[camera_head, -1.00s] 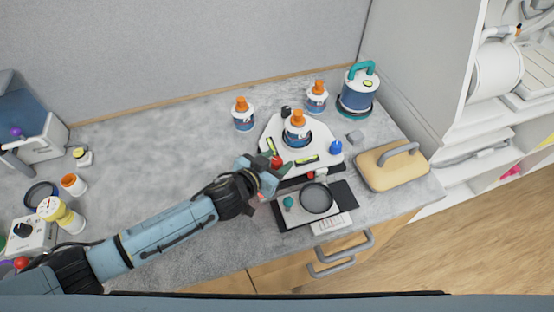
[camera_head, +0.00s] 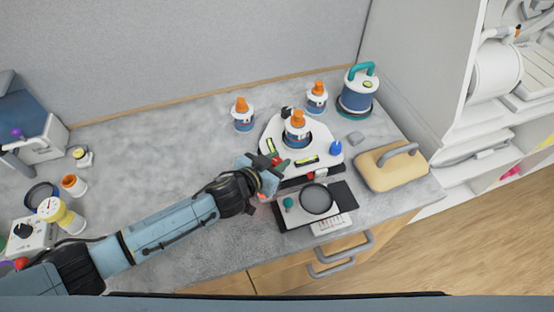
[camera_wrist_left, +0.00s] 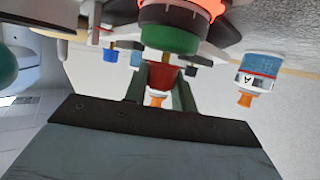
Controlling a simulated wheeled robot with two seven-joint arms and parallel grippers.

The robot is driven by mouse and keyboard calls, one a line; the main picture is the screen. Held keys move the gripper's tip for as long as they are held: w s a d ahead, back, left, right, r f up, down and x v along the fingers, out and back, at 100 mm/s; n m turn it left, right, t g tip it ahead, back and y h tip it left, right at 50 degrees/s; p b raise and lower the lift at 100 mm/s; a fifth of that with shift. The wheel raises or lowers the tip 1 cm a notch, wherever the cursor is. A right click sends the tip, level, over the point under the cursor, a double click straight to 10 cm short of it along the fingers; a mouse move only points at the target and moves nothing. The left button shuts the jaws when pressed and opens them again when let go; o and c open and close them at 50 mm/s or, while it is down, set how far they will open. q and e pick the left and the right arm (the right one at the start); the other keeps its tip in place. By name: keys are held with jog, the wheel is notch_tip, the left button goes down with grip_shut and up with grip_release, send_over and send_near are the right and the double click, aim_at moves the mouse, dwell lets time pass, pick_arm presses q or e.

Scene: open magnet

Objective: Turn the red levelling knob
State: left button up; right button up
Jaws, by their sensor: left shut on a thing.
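A white three-cornered levelling plate (camera_head: 325,152) stands on the grey counter, with a blue knob (camera_head: 336,147) at its right corner and a black knob (camera_head: 286,112) at the back. The red levelling knob (camera_head: 275,158) is at its front left corner, partly hidden by my gripper. My left gripper (camera_head: 274,167) is at this corner, shut on the red knob. In the left wrist view the red knob (camera_wrist_left: 164,77) sits between the two fingers (camera_wrist_left: 160,90). My right gripper is not in view.
An orange-capped bottle (camera_head: 297,130) stands on the plate, two more behind. A black-and-white device with a round dark pan (camera_head: 317,199) lies in front. A tan block with a handle (camera_head: 390,168) is to the right.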

pick_arm(q)
jog(key=shift+w+a+r+m+g+h+p, duration=0.1)
jog(key=shift+m+g+h+p, duration=0.4)
jog(key=shift+m+g+p, duration=0.15)
jog(key=shift+m+g+h+p, duration=0.3)
jog(key=shift+m+g+h, duration=0.35)
jog(key=shift+m, duration=0.2)
jog(key=shift+w+m+g+h, duration=0.1)
jog(key=shift+m+g+h, duration=0.15)
jog(key=shift+m+g, duration=0.25)
jog(key=shift+m+g+h+b, duration=0.3)
jog(key=shift+m+g+h, duration=0.2)
jog(key=shift+m+g, duration=0.4)
jog(key=shift+m+g+b, duration=0.35)
jog(key=shift+m+g, duration=0.05)
jog(key=shift+m, duration=0.1)
jog(key=m+g+b, duration=0.1)
jog(key=g+b, duration=0.1)
jog(key=m+g+b, duration=0.1)
jog(key=m+b, duration=0.1)
jog(key=m+g+h+b, duration=0.1)
jog(key=g, duration=0.1)
jog(key=shift+f+m+g+b, duration=0.3)
jog(key=shift+f+m+b, duration=0.05)
jog(key=shift+m+b, duration=0.05)
jog(key=shift+s+r+m+g+b, duration=0.2)
jog(key=shift+m+g+b, duration=0.65)
jog(key=shift+b, duration=0.35)
